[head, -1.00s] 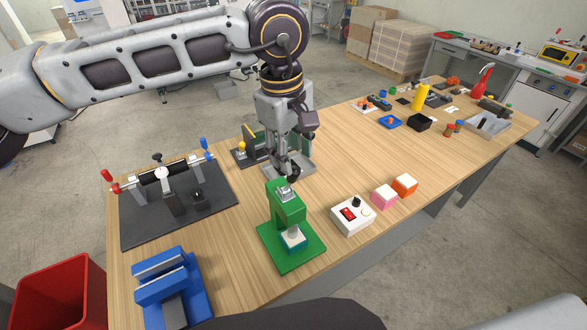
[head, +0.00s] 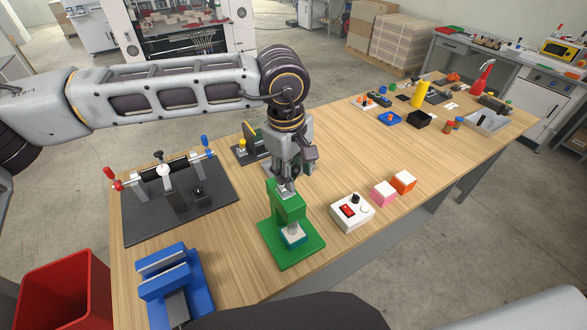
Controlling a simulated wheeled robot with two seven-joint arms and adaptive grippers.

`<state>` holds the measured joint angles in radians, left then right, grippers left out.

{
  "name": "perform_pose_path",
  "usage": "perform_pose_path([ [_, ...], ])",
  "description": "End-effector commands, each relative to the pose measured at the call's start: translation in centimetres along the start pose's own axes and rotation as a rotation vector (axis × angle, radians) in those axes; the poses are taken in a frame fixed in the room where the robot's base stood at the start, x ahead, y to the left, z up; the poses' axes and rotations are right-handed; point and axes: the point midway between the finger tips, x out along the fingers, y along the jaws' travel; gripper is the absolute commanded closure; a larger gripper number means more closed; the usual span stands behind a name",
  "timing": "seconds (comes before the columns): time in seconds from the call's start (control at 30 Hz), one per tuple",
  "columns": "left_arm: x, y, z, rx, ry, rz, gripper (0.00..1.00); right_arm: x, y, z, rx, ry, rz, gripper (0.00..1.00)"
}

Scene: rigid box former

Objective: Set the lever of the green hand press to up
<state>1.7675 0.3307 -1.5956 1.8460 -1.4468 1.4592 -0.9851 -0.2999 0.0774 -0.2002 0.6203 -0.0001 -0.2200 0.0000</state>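The green hand press (head: 291,245) stands upright on the wooden table, with a pale block under its ram. My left gripper (head: 286,190) points down at the top of the press, its fingertips at or just above the press head. The lever of the press cannot be made out; the gripper covers that area. Whether the fingers are apart or closed there is too small to tell. My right gripper is not in the view.
A white control box (head: 352,212) and pink (head: 383,193) and orange (head: 403,181) blocks stand right of the press. A blue vise (head: 172,285) and a black-based fixture (head: 215,208) are on the left. Another device (head: 250,150) stands behind my gripper. Bare table lies between press and vise.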

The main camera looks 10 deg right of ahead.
Motion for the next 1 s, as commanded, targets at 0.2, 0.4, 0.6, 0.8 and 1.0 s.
perform_pose_path([
  [0.2,-0.01,0.01,0.0,0.0,0.0,0.0,0.91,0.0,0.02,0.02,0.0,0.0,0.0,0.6],
  [0.4,-0.02,0.01,0.0,0.0,0.0,0.0,1.0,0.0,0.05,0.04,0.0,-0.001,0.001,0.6],
  [0.6,-0.04,0.02,-0.04,-0.001,-0.003,-0.001,1.0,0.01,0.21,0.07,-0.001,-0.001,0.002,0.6],
  [0.8,-0.1,0.13,-0.3,-0.006,-0.032,-0.009,1.0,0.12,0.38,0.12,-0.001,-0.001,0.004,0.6],
  [1.0,-0.28,0.34,-0.95,-0.015,-0.1,-0.029,1.0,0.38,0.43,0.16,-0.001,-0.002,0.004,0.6],
])
